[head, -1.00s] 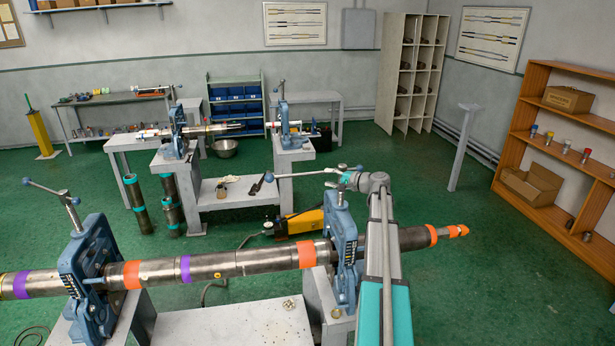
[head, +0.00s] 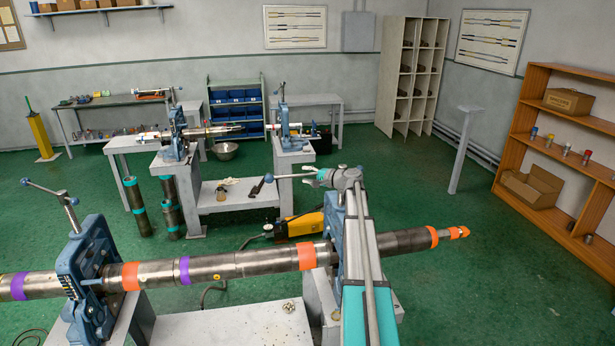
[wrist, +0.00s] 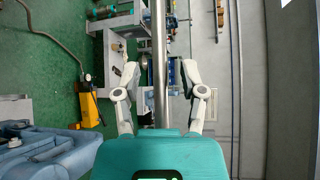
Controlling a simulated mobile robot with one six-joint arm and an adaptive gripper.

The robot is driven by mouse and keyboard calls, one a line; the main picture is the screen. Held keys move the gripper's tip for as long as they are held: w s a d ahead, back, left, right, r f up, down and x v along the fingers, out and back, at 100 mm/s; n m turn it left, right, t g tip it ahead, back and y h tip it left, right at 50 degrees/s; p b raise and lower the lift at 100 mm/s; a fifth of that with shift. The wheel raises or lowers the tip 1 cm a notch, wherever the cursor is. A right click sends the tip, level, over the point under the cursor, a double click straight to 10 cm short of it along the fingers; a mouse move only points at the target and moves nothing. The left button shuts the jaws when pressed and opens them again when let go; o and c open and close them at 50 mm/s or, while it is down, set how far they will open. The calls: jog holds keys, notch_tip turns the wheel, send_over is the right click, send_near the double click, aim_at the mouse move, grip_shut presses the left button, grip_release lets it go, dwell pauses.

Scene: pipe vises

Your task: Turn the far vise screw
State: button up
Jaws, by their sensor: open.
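The near pipe (head: 215,267) lies through two blue vises. The right one (head: 333,222) is partly hidden behind my arm; the left one (head: 85,265) has a ball-ended handle bar (head: 45,190). A handle with a blue ball (head: 279,180) reaches left from the top of the right vise. My gripper (head: 325,176) is beside that top, mostly hidden by my own wrist. In the wrist view my gripper (wrist: 160,92) is open, with a shiny metal bar (wrist: 160,60) running between the fingers. I cannot tell whether either finger touches it.
A second bench (head: 235,194) with two smaller vises (head: 178,132) stands farther back. A yellow pump (head: 300,226) is on the floor behind the near pipe. An orange shelf (head: 540,130) stands at the right. The green floor between is mostly clear.

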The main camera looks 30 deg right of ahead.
grip_shut()
jog(key=shift+w+d, duration=0.1)
jog(key=shift+d, duration=0.25)
dwell(0.3)
